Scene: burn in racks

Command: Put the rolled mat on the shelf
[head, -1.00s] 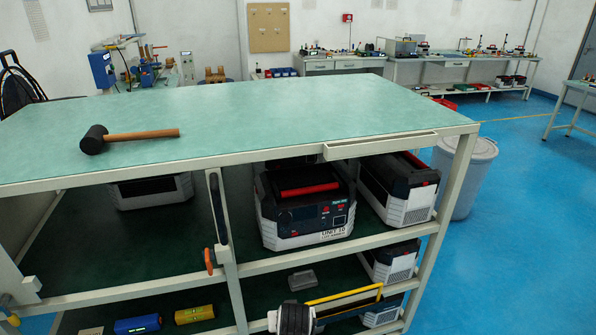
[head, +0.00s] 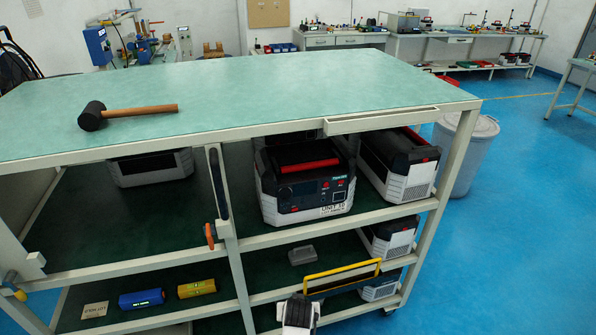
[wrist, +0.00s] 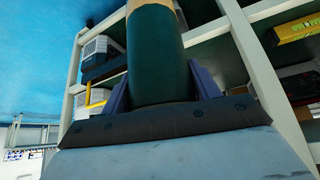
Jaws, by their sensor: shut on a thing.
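The rolled mat (wrist: 155,50) is a dark green cylinder with a tan band near its top edge in the wrist view. My gripper (wrist: 160,90) is shut on it, with a blue-purple finger on each side. In the head view only a white and black part of my arm shows at the bottom centre, in front of the rack; the mat cannot be made out there. The shelf rack has a pale green top (head: 260,85), a dark green middle shelf (head: 130,225) and a lower shelf (head: 235,292). The mat is in front of the rack's frame in the wrist view.
Power units (head: 305,185) fill the middle shelf's right bay; another (head: 150,168) stands at its left. A mallet (head: 125,114) lies on top.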

